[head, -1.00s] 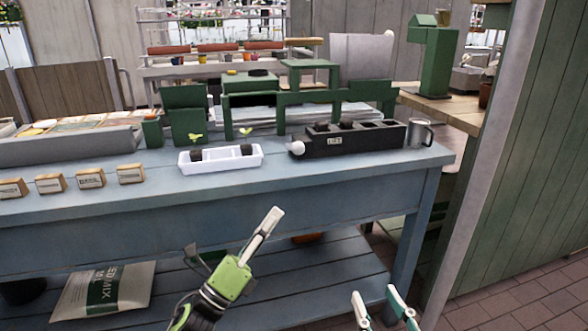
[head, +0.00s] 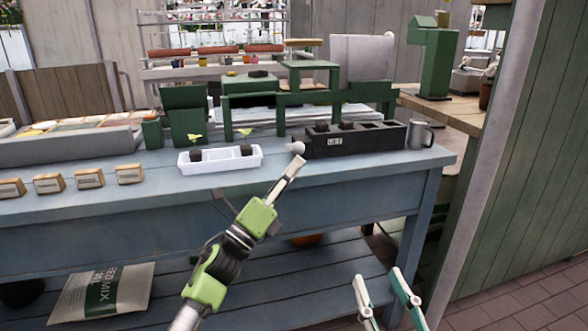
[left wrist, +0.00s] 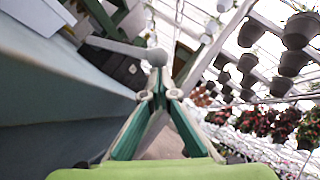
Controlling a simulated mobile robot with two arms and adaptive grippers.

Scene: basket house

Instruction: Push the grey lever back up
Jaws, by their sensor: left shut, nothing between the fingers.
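A black box (head: 350,147) with open cells, several holding dark plugs, sits on the blue bench. The lever's pale round knob (head: 296,147) shows at the box's left end. In the left wrist view the lever is a grey bar (left wrist: 115,46) ending in a round knob (left wrist: 157,57), just beyond my fingertips. My left gripper (head: 298,163) is shut and empty, its tips just below the knob; I cannot tell whether they touch. It also shows in the left wrist view (left wrist: 160,90). My right gripper (head: 378,278) is open and empty, low in front of the bench.
A white tray (head: 220,164) with dark plugs and seedlings stands left of the box. A metal mug (head: 420,134) stands at its right. Small labelled blocks (head: 88,178) line the bench's left front. Green stands (head: 310,96) are behind. The bench front between tray and box is clear.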

